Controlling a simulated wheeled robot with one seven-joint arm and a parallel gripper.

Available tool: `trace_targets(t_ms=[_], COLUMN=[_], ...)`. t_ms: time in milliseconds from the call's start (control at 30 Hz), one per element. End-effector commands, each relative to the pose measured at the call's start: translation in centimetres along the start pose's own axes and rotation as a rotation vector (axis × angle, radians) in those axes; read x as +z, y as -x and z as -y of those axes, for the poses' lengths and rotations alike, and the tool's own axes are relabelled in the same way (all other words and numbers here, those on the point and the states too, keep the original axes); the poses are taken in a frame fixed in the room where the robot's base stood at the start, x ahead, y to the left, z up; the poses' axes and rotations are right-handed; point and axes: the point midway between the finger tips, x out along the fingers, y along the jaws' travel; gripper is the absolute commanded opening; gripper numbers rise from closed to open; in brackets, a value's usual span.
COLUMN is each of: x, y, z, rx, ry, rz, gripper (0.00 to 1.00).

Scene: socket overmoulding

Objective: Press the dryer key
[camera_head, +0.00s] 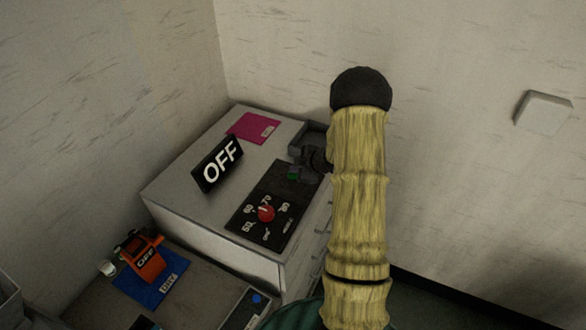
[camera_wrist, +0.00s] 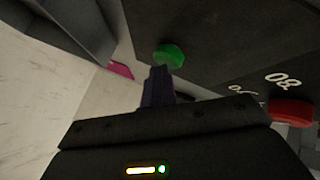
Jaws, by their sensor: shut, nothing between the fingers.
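A green key (camera_head: 294,174) sits at the far end of a black panel (camera_head: 252,232) on top of the grey cabinet. The same green key (camera_wrist: 169,55) shows large in the wrist view, just beyond my fingertips. My gripper (camera_wrist: 159,73) is shut and empty, its fingertips overlapping the key's near edge in the picture. I cannot tell whether they touch it. In the head view my gripper (camera_head: 312,161) is dark, beside the key, and partly hidden by my arm. A black sign reading OFF (camera_head: 217,165) stands on the cabinet.
A red dial (camera_head: 266,213) with numbers around it is on the same panel. A dark open tray (camera_head: 312,136) and a magenta sheet (camera_head: 253,128) lie farther back. An orange device marked OFF (camera_head: 141,258) stands on a blue mat (camera_head: 165,290) at lower left.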

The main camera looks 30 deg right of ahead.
Motion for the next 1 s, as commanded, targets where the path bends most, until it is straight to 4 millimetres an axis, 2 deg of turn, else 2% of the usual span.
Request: trace_targets(t_ms=[33,433,1000], x=[-0.4,-2.2,-2.4], y=[0.7,3.0,3.0], z=[-0.5,-2.4,-2.5], rx=[0.0,0.007,0.009], ry=[0.0,0.002,0.003], rz=[0.001,-0.004,-0.006], gripper=[0.0,0.0,0.0])
